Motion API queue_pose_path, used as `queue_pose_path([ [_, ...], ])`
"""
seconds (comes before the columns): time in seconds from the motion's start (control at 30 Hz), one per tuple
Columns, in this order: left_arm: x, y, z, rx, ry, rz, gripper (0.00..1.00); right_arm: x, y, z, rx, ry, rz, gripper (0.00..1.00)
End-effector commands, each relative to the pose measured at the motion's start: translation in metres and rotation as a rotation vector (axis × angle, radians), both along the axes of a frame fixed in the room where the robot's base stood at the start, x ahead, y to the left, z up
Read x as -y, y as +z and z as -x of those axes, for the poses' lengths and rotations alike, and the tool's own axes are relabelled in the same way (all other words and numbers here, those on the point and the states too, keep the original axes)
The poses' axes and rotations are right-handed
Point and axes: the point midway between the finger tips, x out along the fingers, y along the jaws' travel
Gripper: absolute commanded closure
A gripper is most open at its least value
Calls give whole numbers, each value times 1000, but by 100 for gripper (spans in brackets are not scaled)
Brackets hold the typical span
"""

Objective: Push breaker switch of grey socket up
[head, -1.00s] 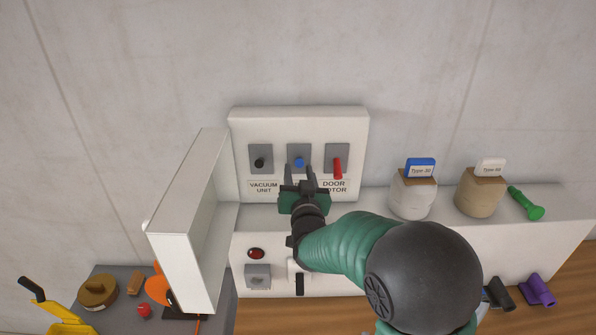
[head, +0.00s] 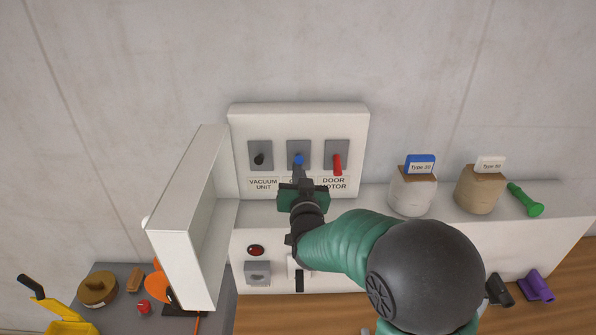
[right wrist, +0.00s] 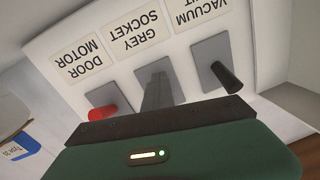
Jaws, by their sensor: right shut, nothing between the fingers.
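The white breaker panel (head: 298,115) on the wall has three switches on grey plates. The middle one, the blue switch (head: 299,159), belongs to the grey socket, whose label (right wrist: 139,37) reads clearly in the right wrist view. My right gripper (head: 299,173) is shut and empty, its fingertips just below the blue switch in the head view. I cannot tell whether they touch it. In the right wrist view the shut fingers (right wrist: 156,92) cover the middle plate and hide the blue switch. My left gripper is not in view.
The black vacuum unit switch (head: 259,159) and red door motor switch (head: 337,163) flank the middle one closely. The open panel door (head: 180,225) stands at the left. Two labelled jars (head: 411,194) (head: 479,191) and a green object (head: 526,200) are on the ledge at right.

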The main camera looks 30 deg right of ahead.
Motion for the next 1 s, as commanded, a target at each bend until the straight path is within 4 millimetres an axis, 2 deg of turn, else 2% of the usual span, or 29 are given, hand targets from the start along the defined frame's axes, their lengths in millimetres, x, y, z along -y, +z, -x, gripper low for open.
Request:
queue_pose_path([
  [0.6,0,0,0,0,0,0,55,2,4,0,9,-5,2,100],
  [0.9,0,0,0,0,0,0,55,2,3,0,7,-4,2,61],
  [1.0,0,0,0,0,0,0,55,2,2,0,5,-4,2,60],
])
